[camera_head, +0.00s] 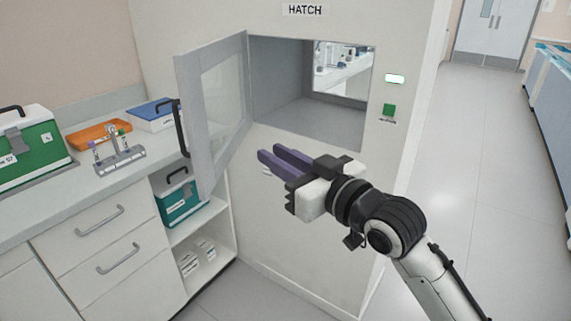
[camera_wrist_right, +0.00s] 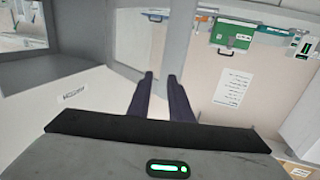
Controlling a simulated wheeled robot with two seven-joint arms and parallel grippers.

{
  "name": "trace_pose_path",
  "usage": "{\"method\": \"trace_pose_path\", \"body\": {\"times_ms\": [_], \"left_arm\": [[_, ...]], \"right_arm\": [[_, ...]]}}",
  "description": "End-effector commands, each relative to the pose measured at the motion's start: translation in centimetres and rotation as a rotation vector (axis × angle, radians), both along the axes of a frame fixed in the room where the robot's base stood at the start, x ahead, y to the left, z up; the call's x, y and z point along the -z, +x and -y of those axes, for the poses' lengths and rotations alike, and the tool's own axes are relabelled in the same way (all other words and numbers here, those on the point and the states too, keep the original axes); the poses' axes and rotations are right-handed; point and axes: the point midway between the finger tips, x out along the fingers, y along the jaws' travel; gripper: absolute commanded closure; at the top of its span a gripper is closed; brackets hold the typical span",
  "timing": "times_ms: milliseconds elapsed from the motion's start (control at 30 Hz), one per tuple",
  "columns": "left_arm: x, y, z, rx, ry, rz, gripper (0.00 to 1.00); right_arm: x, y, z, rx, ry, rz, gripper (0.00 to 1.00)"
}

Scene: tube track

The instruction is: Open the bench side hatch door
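The hatch door (camera_head: 213,100), a grey frame with a clear pane, stands swung wide open to the left of the hatch opening (camera_head: 300,112). Its black handle (camera_head: 180,128) is on the door's outer edge, over the bench. My right gripper (camera_head: 268,156) is in front of the hatch wall, just below the opening and right of the door, apart from the handle. Its two purple fingers show a narrow empty gap in the right wrist view (camera_wrist_right: 161,84). The grey door frame (camera_wrist_right: 178,45) rises beyond the fingertips there. My left gripper is not in view.
The bench (camera_head: 95,187) at left holds a green case (camera_head: 32,150), an orange tray (camera_head: 98,134), a tube rack (camera_head: 120,163) and a blue-lidded box (camera_head: 153,115). A teal box (camera_head: 180,203) sits on the shelf below. A green button (camera_head: 389,110) is right of the opening. The right-hand floor is clear.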

Motion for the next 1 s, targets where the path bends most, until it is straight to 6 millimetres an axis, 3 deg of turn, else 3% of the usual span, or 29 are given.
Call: {"method": "trace_pose_path", "body": {"times_ms": [200, 500, 600, 667, 767, 867, 1000], "left_arm": [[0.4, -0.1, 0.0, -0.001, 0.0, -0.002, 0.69], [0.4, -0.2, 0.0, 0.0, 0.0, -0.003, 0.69], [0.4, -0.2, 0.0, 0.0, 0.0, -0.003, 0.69], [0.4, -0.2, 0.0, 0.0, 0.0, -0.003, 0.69], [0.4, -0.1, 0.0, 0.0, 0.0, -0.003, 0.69], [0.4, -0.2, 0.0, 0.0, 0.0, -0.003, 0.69], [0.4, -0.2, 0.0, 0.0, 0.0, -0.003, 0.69]], "right_arm": [[0.0, -1.9, 1.3, 0.0, 0.0, 0.0, 0.81], [-0.1, -2.0, 1.4, 0.0, 0.0, -0.001, 0.81], [0.4, -2.0, 1.5, 0.003, 0.001, -0.008, 0.98], [1.7, -2.1, 1.7, 0.013, 0.003, -0.028, 1.0], [6.0, -2.3, 2.7, 0.047, 0.006, -0.091, 1.0], [13.2, -3.6, 4.3, 0.106, 0.002, -0.192, 1.0], [25.0, -8.3, 7.2, 0.203, -0.033, -0.361, 1.0]]}}
